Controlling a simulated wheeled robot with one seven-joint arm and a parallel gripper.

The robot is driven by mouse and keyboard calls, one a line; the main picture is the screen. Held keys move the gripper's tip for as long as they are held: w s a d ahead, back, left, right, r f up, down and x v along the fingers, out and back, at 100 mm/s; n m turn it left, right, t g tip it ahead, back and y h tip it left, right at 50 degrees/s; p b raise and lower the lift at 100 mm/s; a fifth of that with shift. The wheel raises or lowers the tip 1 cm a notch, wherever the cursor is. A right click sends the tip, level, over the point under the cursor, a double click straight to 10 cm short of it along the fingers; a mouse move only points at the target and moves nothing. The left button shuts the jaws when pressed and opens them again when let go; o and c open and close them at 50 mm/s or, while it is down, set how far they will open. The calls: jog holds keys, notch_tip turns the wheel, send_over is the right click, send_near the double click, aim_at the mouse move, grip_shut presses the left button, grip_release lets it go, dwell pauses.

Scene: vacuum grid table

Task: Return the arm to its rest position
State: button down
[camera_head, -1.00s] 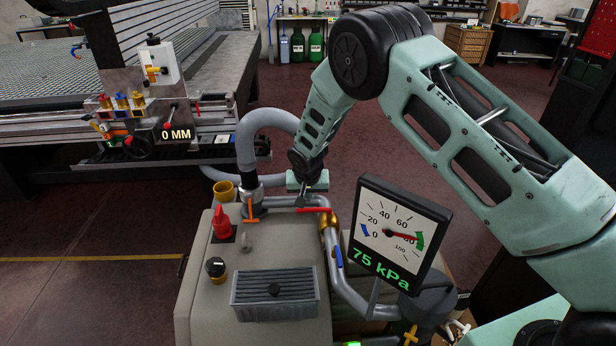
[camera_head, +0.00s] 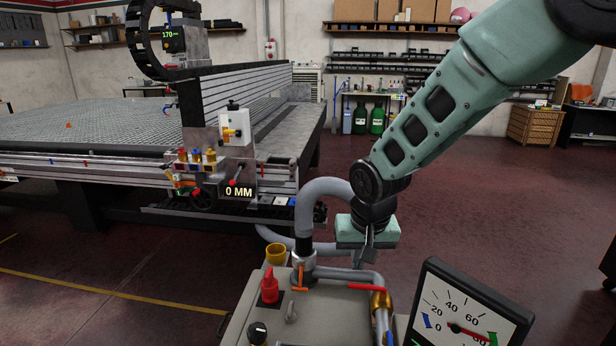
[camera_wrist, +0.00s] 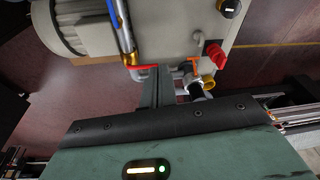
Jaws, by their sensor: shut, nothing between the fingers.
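My gripper (camera_head: 365,262) hangs from my green arm right of the grey hose loop in the head view. It points down, with its shut fingers in front of or above the pipework of the pump unit; I cannot tell the exact gap. In the wrist view my gripper (camera_wrist: 158,88) shows as narrow grey fingers, close together with nothing between them. The red-handled valve (camera_head: 366,287) lies just below the fingers in the head view. The arm reaches in from the upper right.
The pump unit (camera_head: 240,325) carries a red knob (camera_head: 269,286), a black knob (camera_head: 257,333) and a yellow cup (camera_head: 276,254). A pressure gauge (camera_head: 470,310) stands at lower right. The grid table (camera_head: 90,125) is at left. Open floor (camera_head: 480,200) lies to the right.

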jog(key=s+r+n+g, duration=0.1)
jog(key=s+r+n, duration=0.2)
jog(key=s, duration=1.1)
jog(key=s+d+r+n+g, duration=0.1)
jog(key=s+r+n, duration=0.2)
jog(key=s, duration=1.1)
jog(key=shift+s+n+g, duration=0.3)
jog(key=shift+s+n, duration=0.05)
jog(key=shift+n, duration=0.55)
jog(key=shift+s+d, duration=0.1)
